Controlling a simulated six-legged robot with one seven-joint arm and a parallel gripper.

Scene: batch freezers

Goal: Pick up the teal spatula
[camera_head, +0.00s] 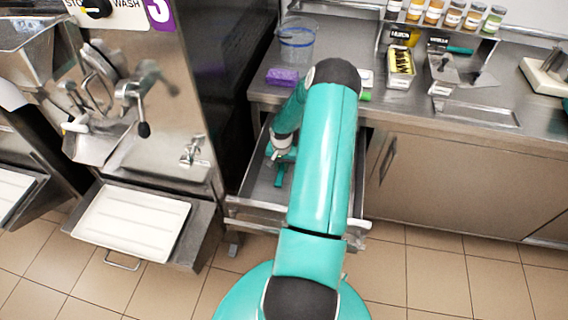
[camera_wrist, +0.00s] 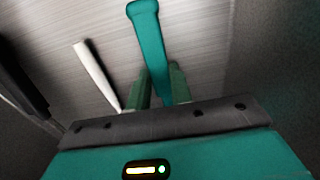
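The teal spatula (camera_wrist: 148,35) shows in the wrist view as a long handle with a rounded end, running between my two green fingers. My gripper (camera_wrist: 162,82) looks shut on it, with a finger close against each side. The spatula's other end is hidden behind the gripper body. In the head view my gripper (camera_head: 283,154) is down inside the open drawer, and a teal strip of the spatula (camera_head: 279,176) shows just below it. I cannot tell whether the spatula touches the drawer floor.
The open metal drawer (camera_head: 258,186) surrounds my gripper under the counter. In the wrist view a white-handled utensil (camera_wrist: 92,70) lies to the left, with a dark one (camera_wrist: 20,85) beyond. A purple block (camera_head: 282,76) and a clear container (camera_head: 297,40) stand on the counter above.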

